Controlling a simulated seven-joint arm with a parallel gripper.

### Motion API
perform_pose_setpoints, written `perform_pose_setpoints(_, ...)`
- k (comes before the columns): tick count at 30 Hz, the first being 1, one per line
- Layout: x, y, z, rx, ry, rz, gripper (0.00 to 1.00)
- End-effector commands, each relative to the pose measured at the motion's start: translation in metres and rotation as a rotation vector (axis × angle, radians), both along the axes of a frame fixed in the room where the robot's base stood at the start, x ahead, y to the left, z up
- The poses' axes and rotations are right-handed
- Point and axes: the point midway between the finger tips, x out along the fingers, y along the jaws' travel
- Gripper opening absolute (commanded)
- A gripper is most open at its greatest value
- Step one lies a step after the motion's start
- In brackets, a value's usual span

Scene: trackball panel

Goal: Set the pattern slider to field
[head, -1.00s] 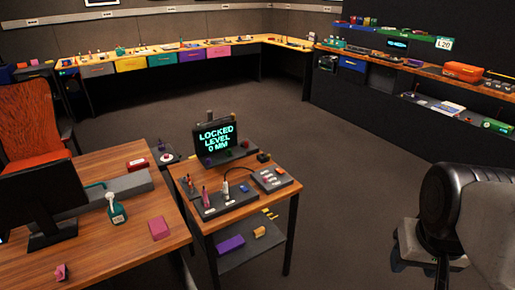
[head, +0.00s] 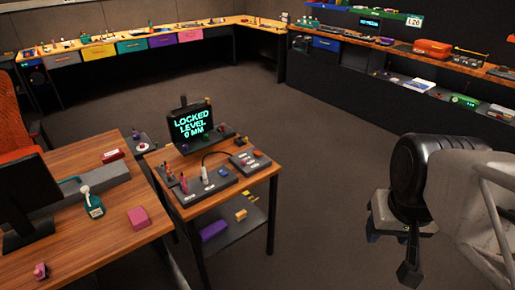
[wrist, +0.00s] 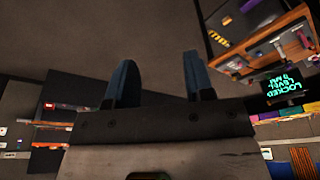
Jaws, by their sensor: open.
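The small wooden table (head: 262,182) carries a screen (head: 191,124) reading "LOCKED LEVEL 0 MM". In front of it is a dark control panel (head: 196,193) with upright handles, a blue piece and pale labels. A second dark panel (head: 246,163) with small controls sits to its right. Labels are too small to read, so I cannot tell which control is the pattern slider. My gripper (wrist: 160,80) is open and empty in the wrist view, fingers apart. In the head view it hangs at right over the floor, well away from the table. The screen (wrist: 283,90) appears inverted in the wrist view.
A wooden desk (head: 110,240) with a monitor (head: 25,200), green spray bottle (head: 92,203) and pink block (head: 139,217) stands at left. The table's lower shelf (head: 235,228) holds purple and yellow items. Floor (head: 325,170) between table and gripper is clear.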

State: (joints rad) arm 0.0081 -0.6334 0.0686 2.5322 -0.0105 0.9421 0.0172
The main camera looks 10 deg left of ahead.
Motion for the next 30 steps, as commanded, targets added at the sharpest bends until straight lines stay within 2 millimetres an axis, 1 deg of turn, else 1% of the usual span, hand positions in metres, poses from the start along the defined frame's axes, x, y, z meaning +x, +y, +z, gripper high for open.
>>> perform_pose_setpoints(11, 0.0, 0.0, 0.0, 0.0, 0.0, 0.0, 0.48)
perform_pose_setpoints(17, 0.008, 0.001, 0.003, 0.0, 0.003, 0.006, 0.48)
perform_pose_setpoints(20, 0.018, 0.003, 0.006, 0.0, 0.007, 0.015, 0.48)
perform_pose_setpoints(23, 0.033, 0.007, 0.011, -0.001, 0.012, 0.027, 0.48)
perform_pose_setpoints(26, 0.053, 0.011, 0.015, -0.001, 0.02, 0.043, 0.48)
perform_pose_setpoints(30, 0.083, 0.019, 0.022, -0.003, 0.03, 0.068, 0.48)
